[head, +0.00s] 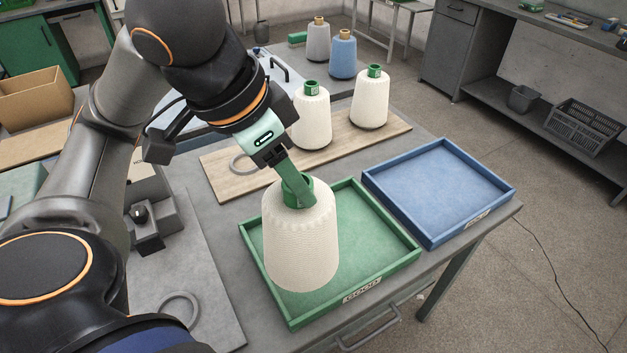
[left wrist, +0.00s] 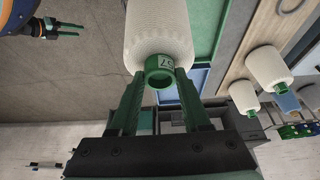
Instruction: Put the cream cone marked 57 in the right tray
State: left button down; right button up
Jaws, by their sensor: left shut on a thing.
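My left gripper (head: 292,186) is shut on the green tube top of a cream cone (head: 300,240). The left wrist view shows the mark 57 on this tube (left wrist: 160,66), between the two green fingers (left wrist: 158,98). The cone hangs roughly upright in front of the green tray (head: 405,255), labelled GOOD. Its base hides part of that tray, and I cannot tell whether it touches the floor. The blue tray (head: 440,190) is to the right and empty. My right gripper (left wrist: 68,30) shows only in the left wrist view, with its fingers apart and empty.
Two other cream cones (head: 312,120) (head: 371,100) stand on a wooden board (head: 230,180) behind the trays. A grey cone (head: 318,42) and a blue cone (head: 342,58) stand farther back. A grey ring (head: 181,306) lies at the left front.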

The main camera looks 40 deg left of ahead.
pick_arm(q)
jog(key=shift+w+a, duration=0.25)
jog(key=shift+w, duration=0.15)
jog(key=shift+w+a+f+p, duration=0.1)
jog(key=shift+w+p, duration=0.15)
jog(key=shift+p, duration=0.4)
jog(key=shift+w+a+f+p, duration=0.3)
jog(key=shift+w+f+p, duration=0.15)
jog(key=shift+w+p, duration=0.3)
jog(key=w+a+f+b, duration=0.3)
jog(key=w+f, duration=0.3)
jog(key=f, duration=0.4)
jog(key=shift+w+b, duration=0.25)
jog(key=shift+b, duration=0.05)
pick_arm(e)
jog(key=shift+w, duration=0.15)
pick_arm(q)
jog(key=shift+f, duration=0.1)
